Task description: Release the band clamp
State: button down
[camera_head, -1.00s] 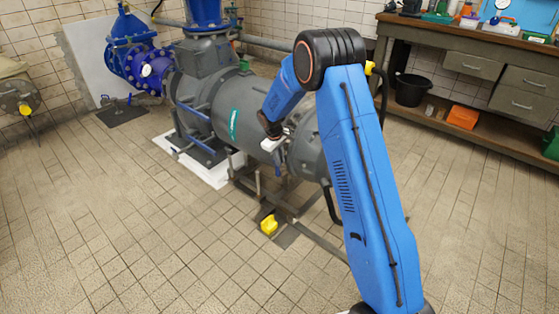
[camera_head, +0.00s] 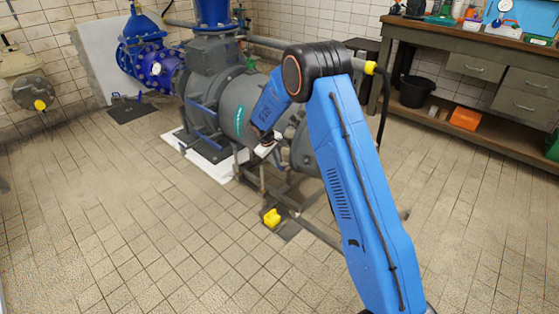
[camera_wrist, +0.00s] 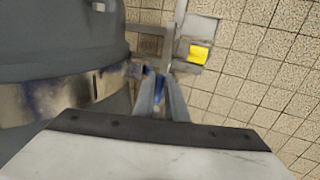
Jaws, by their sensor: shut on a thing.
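The band clamp (camera_wrist: 45,103) is a shiny metal strap around the grey pump casing, at the left of the wrist view. Its fastening end (camera_wrist: 135,69) juts from the casing towards my fingers. My gripper (camera_wrist: 160,80) points down beside the casing, its two fingers close together on a narrow blue lever (camera_wrist: 158,88) at that end. The fingers hide part of the lever. In the head view, the white body of my gripper (camera_head: 265,148) is against the side of the grey pump (camera_head: 238,105); its fingertips are too small to make out there.
A yellow block (camera_head: 271,218) lies low on the frame beside the pump; it also shows in the wrist view (camera_wrist: 198,53). A workbench (camera_head: 455,42) stands at the right with a black bucket (camera_head: 415,91). The tiled floor in front is clear.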

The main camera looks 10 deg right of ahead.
jog(key=s+a+f, duration=0.2)
jog(key=a+f, duration=0.1)
jog(key=c, duration=1.8)
grip_release()
jog(key=shift+d, duration=0.1)
jog(key=shift+o, duration=0.2)
jog(key=v, duration=1.7)
jog(key=shift+s+a, duration=0.25)
jog(key=shift+a, duration=0.15)
